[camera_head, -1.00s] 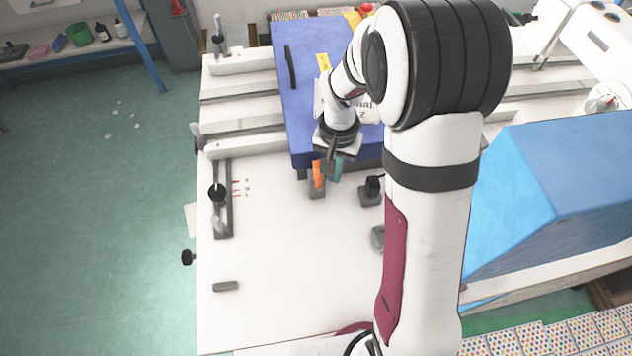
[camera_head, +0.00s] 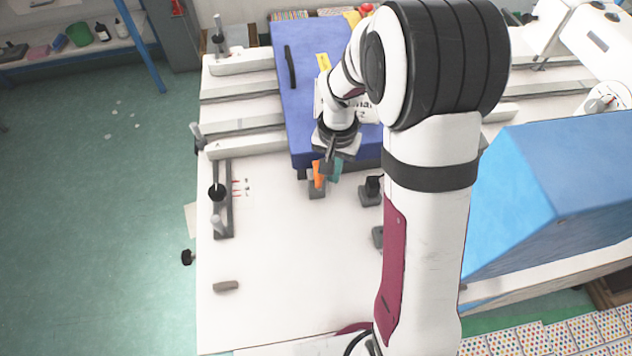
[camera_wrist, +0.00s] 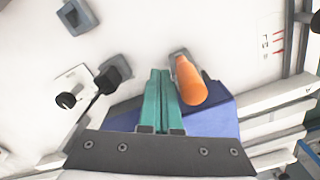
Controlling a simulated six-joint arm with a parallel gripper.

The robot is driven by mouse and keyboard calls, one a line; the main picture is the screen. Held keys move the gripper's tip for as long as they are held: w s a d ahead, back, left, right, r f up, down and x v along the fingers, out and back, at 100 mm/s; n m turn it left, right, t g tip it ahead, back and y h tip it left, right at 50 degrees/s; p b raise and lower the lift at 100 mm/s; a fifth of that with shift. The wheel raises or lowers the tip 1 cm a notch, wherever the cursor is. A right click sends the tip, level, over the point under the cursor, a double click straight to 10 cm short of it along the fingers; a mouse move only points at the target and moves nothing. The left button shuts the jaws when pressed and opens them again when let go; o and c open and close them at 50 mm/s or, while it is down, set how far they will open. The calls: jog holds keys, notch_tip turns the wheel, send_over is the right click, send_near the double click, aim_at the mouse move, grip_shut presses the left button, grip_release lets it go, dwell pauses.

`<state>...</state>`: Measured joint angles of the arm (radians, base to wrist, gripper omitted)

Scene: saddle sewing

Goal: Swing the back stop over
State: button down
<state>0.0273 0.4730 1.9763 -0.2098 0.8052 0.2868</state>
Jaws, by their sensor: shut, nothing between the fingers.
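An orange peg-like handle (camera_head: 319,174) stands on a grey base (camera_head: 317,192) at the front left corner of the blue padded block (camera_head: 304,128). I take it for the back stop, though no label shows this. In the wrist view the orange handle (camera_wrist: 191,82) is just right of my gripper, with a grey foot behind its top end. My gripper (camera_head: 336,176) has teal fingers, which also show in the wrist view (camera_wrist: 160,75). They are pressed together and empty, beside the handle; I cannot tell whether they touch it.
A grey block with a black knob (camera_head: 372,188) stands to the right, and another grey block (camera_head: 378,237) is nearer. A slotted rail with a black knob (camera_head: 223,200) lies at left. A small grey bar (camera_head: 226,286) lies at front left. The white tabletop (camera_head: 290,270) is mostly clear.

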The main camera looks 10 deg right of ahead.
jog(key=shift+a, duration=0.75)
jog(key=shift+d, duration=0.6)
notch_tip(320, 180, up, 9)
dwell(0.7)
